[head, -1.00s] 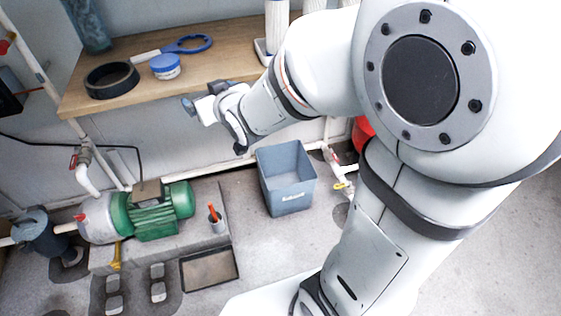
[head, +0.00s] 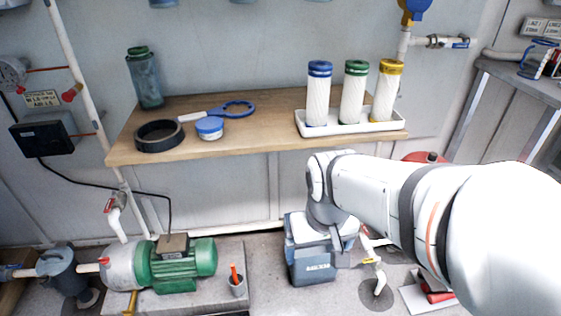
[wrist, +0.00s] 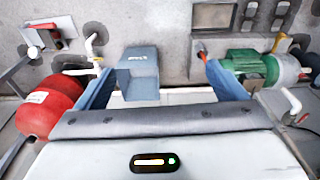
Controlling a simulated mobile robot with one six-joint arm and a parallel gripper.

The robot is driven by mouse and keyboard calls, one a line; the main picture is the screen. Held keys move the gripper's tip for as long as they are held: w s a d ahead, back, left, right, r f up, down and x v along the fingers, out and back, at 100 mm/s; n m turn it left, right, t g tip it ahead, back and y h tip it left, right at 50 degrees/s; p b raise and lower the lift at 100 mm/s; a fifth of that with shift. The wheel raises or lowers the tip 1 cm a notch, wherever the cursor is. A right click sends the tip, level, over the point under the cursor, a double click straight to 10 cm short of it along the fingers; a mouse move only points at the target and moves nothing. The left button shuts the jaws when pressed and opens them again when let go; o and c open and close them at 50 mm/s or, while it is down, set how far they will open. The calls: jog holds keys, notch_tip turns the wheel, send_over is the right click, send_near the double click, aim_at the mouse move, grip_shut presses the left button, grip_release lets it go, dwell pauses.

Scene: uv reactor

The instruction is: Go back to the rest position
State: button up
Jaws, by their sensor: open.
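My gripper (wrist: 160,68) is open and empty in the wrist view, with its two blue fingers wide apart. In the head view my arm reaches in from the right, and its wrist end hangs below the front of the wooden shelf. The bin also shows upside down in the wrist view (wrist: 138,75), beyond and between the fingers. No contact with it can be made out.
The wooden shelf (head: 265,118) carries a black ring, a blue-lidded jar, a blue wrench, a clear housing and a white tray (head: 352,128) with three filter cartridges. A green pump (head: 170,262) stands lower left. A red tank (wrist: 50,105) and pipe valves stand beside the bin.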

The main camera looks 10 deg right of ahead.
jog(key=shift+r, duration=0.1)
notch_tip(320, 180, up, 48)
jog(key=s+t+p, duration=0.1)
jog(key=t+p, duration=0.2)
jog(key=p, duration=3.9)
jog(key=shift+g, duration=0.3)
notch_tip(320, 180, down, 5)
jog(key=b, duration=0.3)
jog(key=shift+r+b, duration=0.15)
jog(key=shift+b, duration=0.2)
